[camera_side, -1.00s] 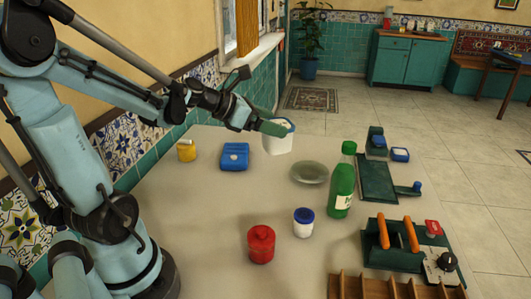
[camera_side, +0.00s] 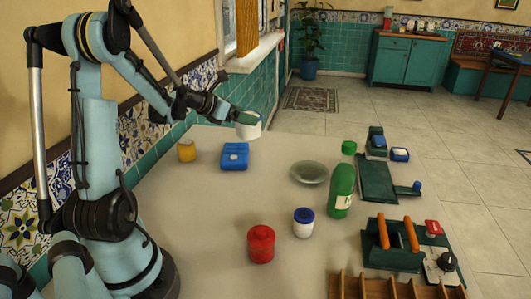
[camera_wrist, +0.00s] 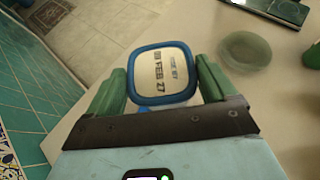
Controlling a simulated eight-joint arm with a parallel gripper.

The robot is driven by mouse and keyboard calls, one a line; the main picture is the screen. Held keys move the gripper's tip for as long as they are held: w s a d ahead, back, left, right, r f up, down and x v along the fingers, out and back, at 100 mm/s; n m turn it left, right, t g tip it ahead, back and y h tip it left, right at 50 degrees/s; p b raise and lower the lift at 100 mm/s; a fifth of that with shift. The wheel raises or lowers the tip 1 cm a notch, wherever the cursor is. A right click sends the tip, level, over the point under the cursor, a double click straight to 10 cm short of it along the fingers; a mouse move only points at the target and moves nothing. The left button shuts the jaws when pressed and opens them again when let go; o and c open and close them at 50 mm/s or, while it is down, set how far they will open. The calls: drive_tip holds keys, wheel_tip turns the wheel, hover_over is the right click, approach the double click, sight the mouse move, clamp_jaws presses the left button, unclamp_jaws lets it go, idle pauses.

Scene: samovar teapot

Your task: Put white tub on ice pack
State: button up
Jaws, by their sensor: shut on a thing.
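The white tub (camera_side: 250,130) is held up in the air at the end of my arm. My gripper (camera_side: 246,117) is shut on it. In the wrist view the tub (camera_wrist: 161,72) shows its blue rim and a white face with dark printed letters, between the green fingers of my gripper (camera_wrist: 162,86). The blue ice pack (camera_side: 235,156) lies flat on the table. In the side view the tub appears above and slightly right of it, apart from it. The exact height gap is hard to judge.
A yellow jar (camera_side: 187,151) stands left of the ice pack. A glass dish (camera_side: 309,173), a green bottle (camera_side: 341,188), a blue-lidded jar (camera_side: 303,223) and a red canister (camera_side: 261,244) stand to the right and front. The table (camera_side: 215,205) is bare in front of the ice pack.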

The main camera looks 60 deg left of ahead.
sight(240, 128)
drive_tip(key=shift+s+a+f, duration=0.1)
drive_tip(key=shift+a+f, duration=0.25)
drive_tip(key=shift+a, duration=0.25)
drive_tip(key=shift+f, duration=2.05)
drive_tip(key=o, duration=1)
drive_tip(key=shift+f, duration=0.15)
drive_tip(key=shift+o, duration=0.2)
